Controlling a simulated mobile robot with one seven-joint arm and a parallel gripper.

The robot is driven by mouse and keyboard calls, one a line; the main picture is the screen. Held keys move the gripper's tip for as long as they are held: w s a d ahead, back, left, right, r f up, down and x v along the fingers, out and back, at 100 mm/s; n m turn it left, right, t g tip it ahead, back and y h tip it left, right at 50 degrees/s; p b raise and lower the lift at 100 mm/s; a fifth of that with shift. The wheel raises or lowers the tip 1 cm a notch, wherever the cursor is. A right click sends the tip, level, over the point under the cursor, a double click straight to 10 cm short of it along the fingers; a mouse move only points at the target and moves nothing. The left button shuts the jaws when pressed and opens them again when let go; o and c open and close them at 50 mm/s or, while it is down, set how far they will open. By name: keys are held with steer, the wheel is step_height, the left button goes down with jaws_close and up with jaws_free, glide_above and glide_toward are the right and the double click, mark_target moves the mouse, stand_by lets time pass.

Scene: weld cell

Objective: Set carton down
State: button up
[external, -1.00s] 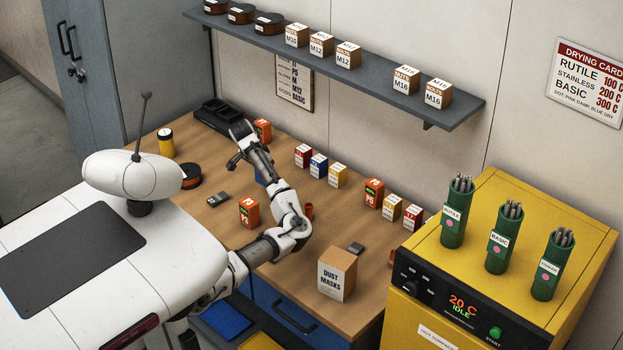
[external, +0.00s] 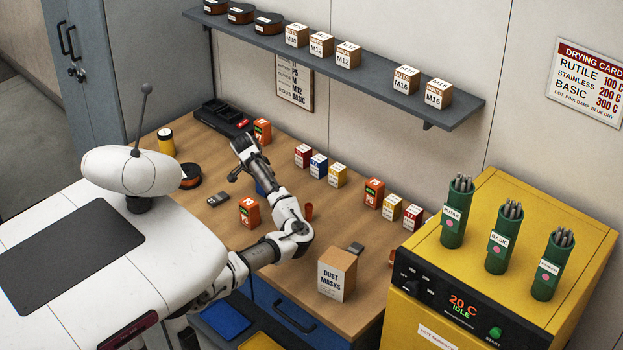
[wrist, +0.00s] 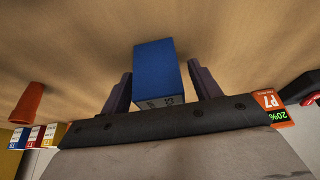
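The blue carton (wrist: 156,72) lies between the two fingers of my gripper (wrist: 160,85) in the wrist view. A narrow gap shows between the carton and the right finger, and the left finger is very close to its side. The fingers look open around it. In the external view my gripper (external: 236,172) is over the left part of the workbench (external: 205,235). Only a small part of the blue carton shows there, beside my arm, which hides the rest. Whether its base touches the bench cannot be told.
An orange carton (external: 249,212) stands near my arm, another (external: 262,131) behind the gripper. A black tray (external: 212,112) is at the back left. Red, blue and yellow cartons (external: 318,165) stand in a row to the right. A reddish cup (wrist: 27,103) is at the left in the wrist view.

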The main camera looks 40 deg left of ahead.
steer(key=b+v, duration=0.2)
steer(key=v, duration=1)
steer(key=shift+r, duration=0.2)
